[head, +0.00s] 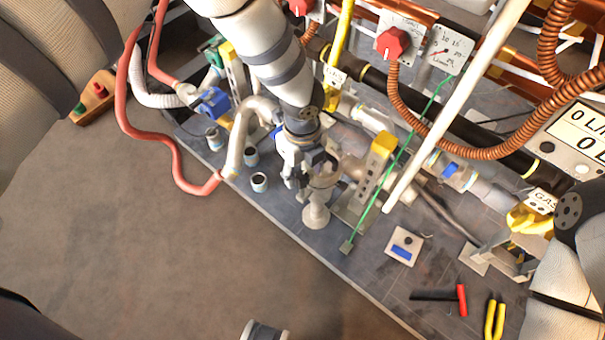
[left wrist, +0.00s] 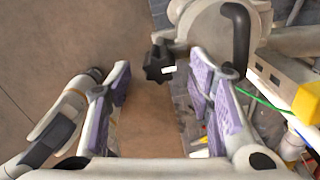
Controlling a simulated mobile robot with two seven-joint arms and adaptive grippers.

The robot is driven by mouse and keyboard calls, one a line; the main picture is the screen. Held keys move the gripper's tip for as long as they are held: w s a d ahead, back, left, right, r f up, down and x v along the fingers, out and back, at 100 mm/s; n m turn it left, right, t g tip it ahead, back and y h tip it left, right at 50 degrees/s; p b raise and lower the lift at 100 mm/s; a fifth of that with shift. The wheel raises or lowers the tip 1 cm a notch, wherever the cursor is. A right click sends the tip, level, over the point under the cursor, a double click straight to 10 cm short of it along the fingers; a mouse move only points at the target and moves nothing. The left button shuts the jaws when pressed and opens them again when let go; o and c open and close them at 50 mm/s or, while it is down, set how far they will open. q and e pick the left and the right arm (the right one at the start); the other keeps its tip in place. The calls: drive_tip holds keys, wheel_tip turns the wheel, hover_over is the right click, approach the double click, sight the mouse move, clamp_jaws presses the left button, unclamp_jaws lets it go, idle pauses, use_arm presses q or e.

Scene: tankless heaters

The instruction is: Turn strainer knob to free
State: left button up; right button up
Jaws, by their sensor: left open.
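In the left wrist view, a dark star-shaped knob (left wrist: 158,64) with a small white tab sits on the end of a pale rounded strainer body (left wrist: 210,28). My left gripper (left wrist: 160,80) is open, with its purple-padded fingers left and right of the knob in the picture. I see gaps on both sides, and cannot tell how far ahead the knob lies. In the head view, my left gripper (head: 303,172) is above the pale fitting (head: 317,212) and hides most of the strainer and its knob.
A yellow-topped bracket (head: 383,145) and a green line (head: 395,167) stand close right of the left gripper. A pale curved pipe (head: 240,145) and black-topped cups (head: 259,182) are to its left. A white bar (head: 455,105) slants across. Open floor (head: 150,240) lies in front.

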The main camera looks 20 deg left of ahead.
use_arm(q)
wheel_tip(320, 180, down, 3)
drive_tip(key=shift+r, duration=0.2)
clamp_jaws()
use_arm(e)
drive_tip(key=shift+s+f, duration=0.1)
drive_tip(key=shift+f, duration=0.1)
use_arm(q)
drive_tip(key=shift+r+n, duration=0.1)
drive_tip(key=shift+n, duration=0.3)
use_arm(e)
drive_tip(key=shift+r, duration=0.1)
use_arm(q)
drive_tip(key=n, duration=0.4)
drive_tip(key=shift+p, duration=0.3)
drive_tip(key=n, duration=0.5)
drive_tip(key=shift+n+p, duration=0.3)
drive_tip(key=shift+p, duration=0.05)
drive_tip(key=n, duration=0.4)
drive_tip(key=shift+n+p, duration=0.35)
drive_tip(key=shift+n, duration=2.15)
use_arm(e)
drive_tip(key=shift+v, duration=1.1)
